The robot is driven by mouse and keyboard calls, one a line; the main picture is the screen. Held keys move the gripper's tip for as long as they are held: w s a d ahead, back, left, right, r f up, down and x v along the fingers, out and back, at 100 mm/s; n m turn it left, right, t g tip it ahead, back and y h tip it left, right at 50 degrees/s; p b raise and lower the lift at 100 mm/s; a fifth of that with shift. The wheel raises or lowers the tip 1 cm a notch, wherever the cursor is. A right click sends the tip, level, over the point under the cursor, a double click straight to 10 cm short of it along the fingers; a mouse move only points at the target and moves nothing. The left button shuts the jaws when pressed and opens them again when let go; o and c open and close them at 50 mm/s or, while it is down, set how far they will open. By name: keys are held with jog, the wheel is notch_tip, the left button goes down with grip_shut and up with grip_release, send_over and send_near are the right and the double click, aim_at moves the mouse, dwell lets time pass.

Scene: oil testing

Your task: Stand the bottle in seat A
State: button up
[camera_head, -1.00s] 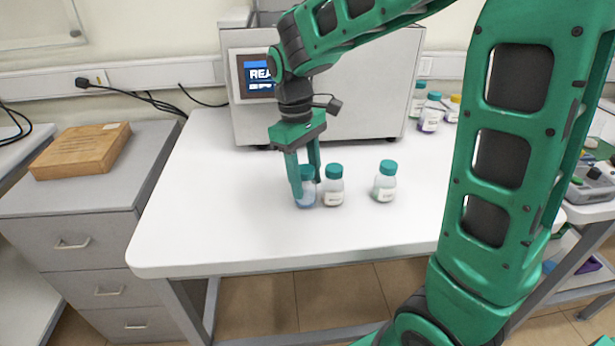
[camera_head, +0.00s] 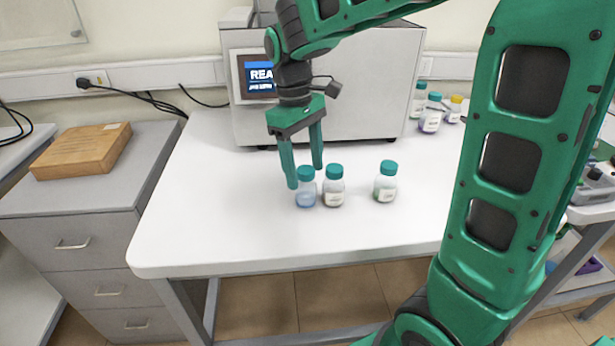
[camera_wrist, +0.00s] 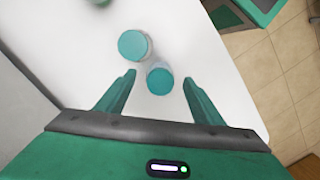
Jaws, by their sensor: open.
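Three teal-capped bottles stand upright on the white table: one with blue liquid (camera_head: 306,197) at left, one beside it with a pale label (camera_head: 333,190), and one with greenish contents (camera_head: 384,187) further right. I cannot tell which one the task means. My gripper (camera_head: 305,176) is open and empty, its fingertips at about cap height by the blue bottle. In the wrist view, one teal cap (camera_wrist: 160,80) lies between the open fingertips (camera_wrist: 159,80), and a second cap (camera_wrist: 133,45) is just beyond them. I cannot make out seat A.
A grey machine (camera_head: 350,90) with a lit screen (camera_head: 258,76) stands at the back of the table (camera_head: 220,215). Several more bottles (camera_head: 430,115) stand at the back right. A wooden box (camera_head: 82,150) lies on the drawer cabinet at left. The table's front left is clear.

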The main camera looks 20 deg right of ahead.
jog(key=r, duration=0.5)
jog(key=w+r, duration=0.1)
jog(key=r, duration=0.2)
jog(key=shift+a+r, duration=0.25)
jog(key=shift+r, duration=0.05)
